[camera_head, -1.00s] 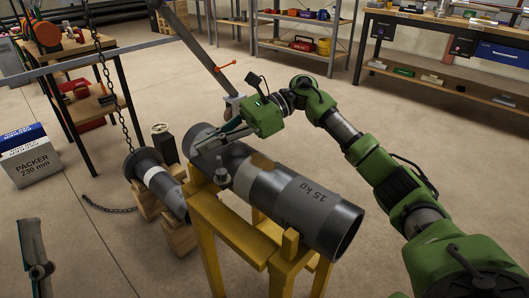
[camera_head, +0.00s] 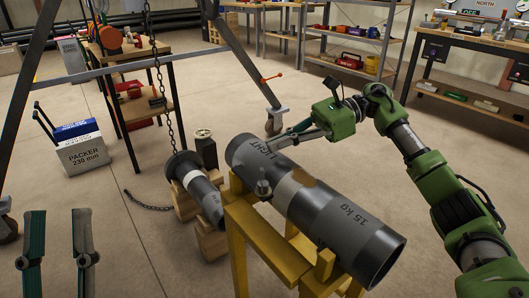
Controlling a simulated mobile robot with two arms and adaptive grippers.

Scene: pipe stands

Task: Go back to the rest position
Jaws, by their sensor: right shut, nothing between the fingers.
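My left gripper (camera_head: 58,212) is at the bottom left, its two fingers upright and well apart, with nothing between them. My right gripper (camera_head: 280,141) is shut and empty, its fingertips close to the far side of the big grey pipe (camera_head: 335,222). I cannot tell whether the fingertips touch the pipe. The pipe, marked "LIGHT" and "15 kg", lies across the yellow stand (camera_head: 262,244) and has a small metal fitting (camera_head: 263,188) on its near side.
A smaller flanged pipe (camera_head: 203,195) rests tilted on wooden blocks (camera_head: 211,240) beside the stand. A chain (camera_head: 165,95) hangs above it. A packer box (camera_head: 82,153) stands on the floor at the left. Shelves (camera_head: 350,60) and a workbench (camera_head: 470,75) are behind.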

